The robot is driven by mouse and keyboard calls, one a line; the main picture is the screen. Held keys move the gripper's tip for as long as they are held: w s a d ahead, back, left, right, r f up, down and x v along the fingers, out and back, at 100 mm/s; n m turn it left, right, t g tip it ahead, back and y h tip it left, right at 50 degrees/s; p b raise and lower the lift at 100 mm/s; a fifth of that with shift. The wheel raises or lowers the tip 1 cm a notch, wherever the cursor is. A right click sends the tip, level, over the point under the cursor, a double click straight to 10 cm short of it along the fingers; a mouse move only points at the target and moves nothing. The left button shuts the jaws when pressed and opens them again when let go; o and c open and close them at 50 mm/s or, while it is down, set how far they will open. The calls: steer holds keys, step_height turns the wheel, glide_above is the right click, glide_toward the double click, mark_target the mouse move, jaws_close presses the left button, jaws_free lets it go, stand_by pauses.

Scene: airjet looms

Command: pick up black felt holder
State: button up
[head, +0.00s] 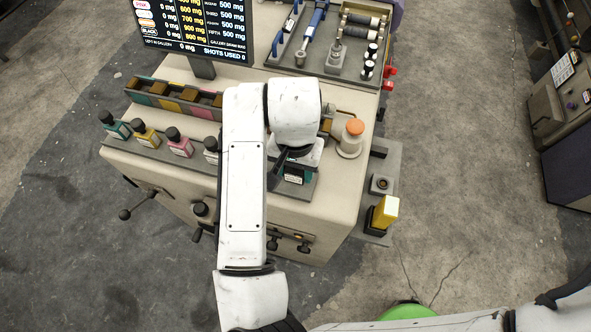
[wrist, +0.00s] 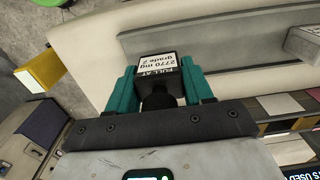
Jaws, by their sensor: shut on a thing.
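My gripper (wrist: 158,82) has teal finger pads and is shut on the black felt holder (wrist: 150,72), a small dark block with a white label reading "2770 mg grade 2". One pad presses on each side of it, and a dark round knob shows on the gripper side. In the head view my gripper (head: 296,168) is over the right front of the beige machine top. The holder's white label (head: 292,179) just shows under it; the arm hides most of the rest. I cannot tell whether the holder is clear of the surface.
Teal (head: 116,128), yellow (head: 146,138) and pink (head: 179,147) holders with black knobs stand along the front edge to the left. A post with an orange top (head: 354,127) stands close on the right. A display (head: 197,22) and a tool tray (head: 330,40) are behind.

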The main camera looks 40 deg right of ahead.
steer(key=s+d+r, duration=0.5)
steer(key=s+r, duration=0.6)
steer(key=s, duration=0.2)
steer(key=shift+d, duration=0.2)
